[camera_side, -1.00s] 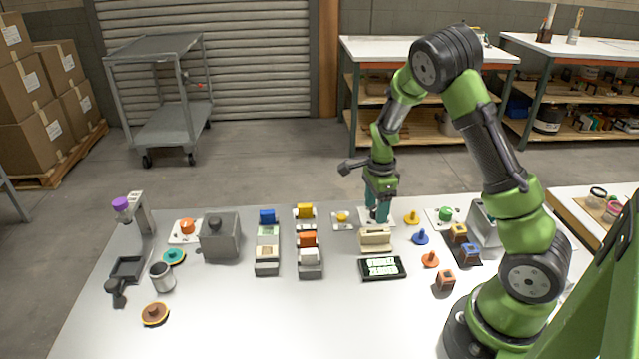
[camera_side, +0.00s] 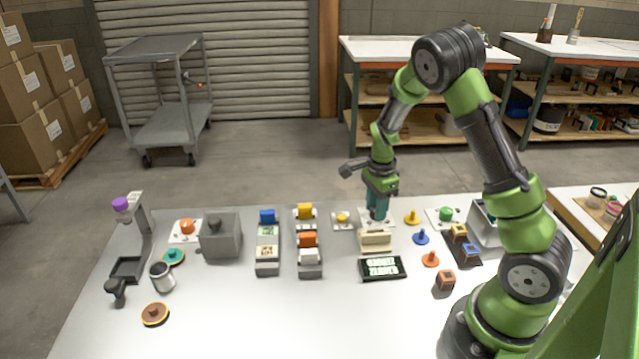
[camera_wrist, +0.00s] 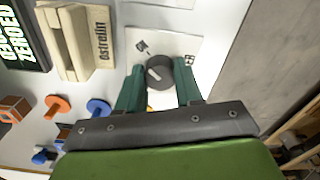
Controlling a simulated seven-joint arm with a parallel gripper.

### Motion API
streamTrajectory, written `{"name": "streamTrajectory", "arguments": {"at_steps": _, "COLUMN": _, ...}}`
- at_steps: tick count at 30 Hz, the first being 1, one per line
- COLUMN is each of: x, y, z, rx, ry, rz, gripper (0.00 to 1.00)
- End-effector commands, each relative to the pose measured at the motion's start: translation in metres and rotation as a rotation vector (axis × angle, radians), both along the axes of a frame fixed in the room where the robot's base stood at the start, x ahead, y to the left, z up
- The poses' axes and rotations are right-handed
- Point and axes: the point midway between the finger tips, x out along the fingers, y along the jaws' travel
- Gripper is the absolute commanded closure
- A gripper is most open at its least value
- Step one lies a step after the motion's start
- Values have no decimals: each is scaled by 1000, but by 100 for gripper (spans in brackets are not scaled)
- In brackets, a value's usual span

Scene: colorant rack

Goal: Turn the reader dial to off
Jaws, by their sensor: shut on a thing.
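The dial (camera_wrist: 160,74) is a dark grey round knob with a short white pointer line, on a white plate (camera_wrist: 168,41) with small dark printed marks. In the wrist view the pointer line slants toward the upper left. My gripper (camera_wrist: 160,88) has its two teal fingers on either side of the knob and is shut on it. In the side view my gripper (camera_side: 377,217) is down at the plate, and its fingers hide the dial. I cannot tell which setting the pointer is at.
A cream block (camera_side: 376,238) with lettering and a black display (camera_side: 382,267) with pale text stand in front of the dial. Yellow (camera_side: 412,217), blue (camera_side: 421,237) and orange (camera_side: 431,259) pegged pieces stand to the right.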

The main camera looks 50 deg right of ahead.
Motion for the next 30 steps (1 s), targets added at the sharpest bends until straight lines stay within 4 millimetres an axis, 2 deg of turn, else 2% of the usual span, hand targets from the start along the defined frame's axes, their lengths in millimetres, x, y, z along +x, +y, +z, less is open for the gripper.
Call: {"name": "streamTrajectory", "arguments": {"at_steps": 30, "x": -2, "y": 0, "z": 1, "rx": 1, "ry": -2, "rz": 935, "gripper": 95}}
